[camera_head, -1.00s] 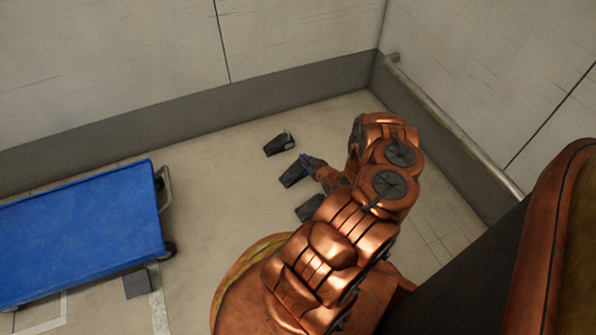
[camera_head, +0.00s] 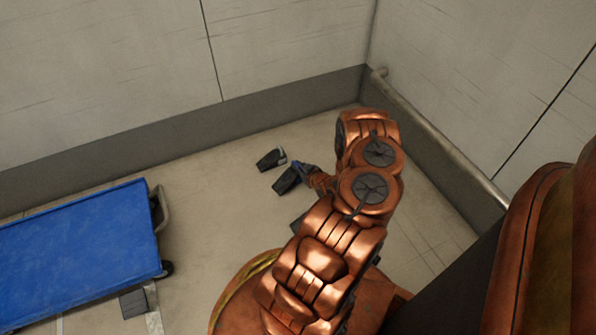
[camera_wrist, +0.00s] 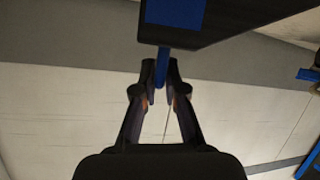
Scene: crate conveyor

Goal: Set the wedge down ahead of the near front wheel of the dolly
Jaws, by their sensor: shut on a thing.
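My gripper (camera_head: 303,171) is shut on the blue grip (camera_wrist: 161,76) of a dark wedge (camera_head: 286,182). In the wrist view the wedge's dark body (camera_wrist: 225,22) fills the top, beyond the fingertips. In the head view the wedge is right of the dolly and appears a little above the floor; the exact height is unclear. The dolly (camera_head: 75,250) is a blue flat platform at the left with a grey end handle. One dark wheel (camera_head: 166,268) shows at its lower right corner; its other wheels are hidden or out of view.
A second dark wedge (camera_head: 270,159) lies just beyond the held one. A dark block (camera_head: 133,302) sits on the floor by the dolly's near edge. Walls and a rail (camera_head: 440,135) bound the far and right sides.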

